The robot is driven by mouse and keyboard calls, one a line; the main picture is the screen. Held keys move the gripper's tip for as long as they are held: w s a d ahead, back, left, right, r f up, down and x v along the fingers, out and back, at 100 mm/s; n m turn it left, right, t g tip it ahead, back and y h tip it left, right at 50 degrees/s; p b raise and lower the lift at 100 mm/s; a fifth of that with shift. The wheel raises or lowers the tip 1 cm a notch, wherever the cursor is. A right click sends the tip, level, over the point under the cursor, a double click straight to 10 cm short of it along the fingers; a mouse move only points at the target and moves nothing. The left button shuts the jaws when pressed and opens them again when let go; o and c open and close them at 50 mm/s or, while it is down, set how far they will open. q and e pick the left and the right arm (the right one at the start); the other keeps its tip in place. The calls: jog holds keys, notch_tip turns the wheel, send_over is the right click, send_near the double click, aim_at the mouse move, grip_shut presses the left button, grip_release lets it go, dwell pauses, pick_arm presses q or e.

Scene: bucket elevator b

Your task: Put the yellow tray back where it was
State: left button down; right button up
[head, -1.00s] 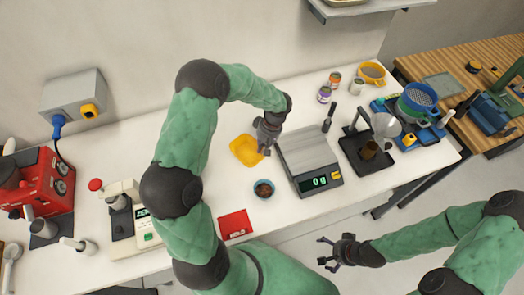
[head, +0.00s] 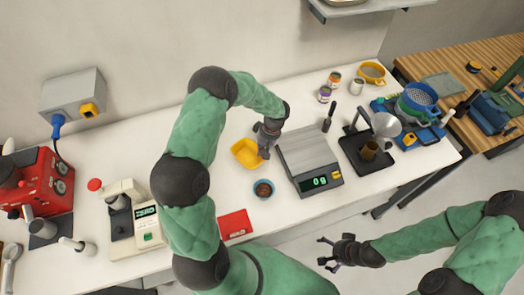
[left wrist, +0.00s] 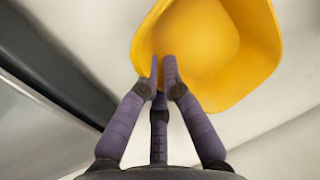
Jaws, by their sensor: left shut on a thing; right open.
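The yellow tray (head: 247,154) is just left of the scale (head: 308,160) on the white table in the head view. My left gripper (head: 265,152) is shut on the tray's right rim. In the left wrist view the fingers (left wrist: 163,75) pinch the near edge of the tray (left wrist: 215,45), whose inside looks empty. I cannot tell whether the tray touches the table. My right gripper (head: 328,254) is open and empty, in front of the table's edge over the floor.
A red packet (head: 235,224) lies near the front edge. A dark stand (head: 366,150) is right of the scale. The table behind the tray is clear.

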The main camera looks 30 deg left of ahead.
pick_arm(q)
jog(key=c, duration=1.4)
grip_release()
jog(key=shift+c, duration=0.2)
jog(key=shift+r, duration=0.1)
jog(key=v, duration=1.2)
jog(key=shift+p, duration=0.4)
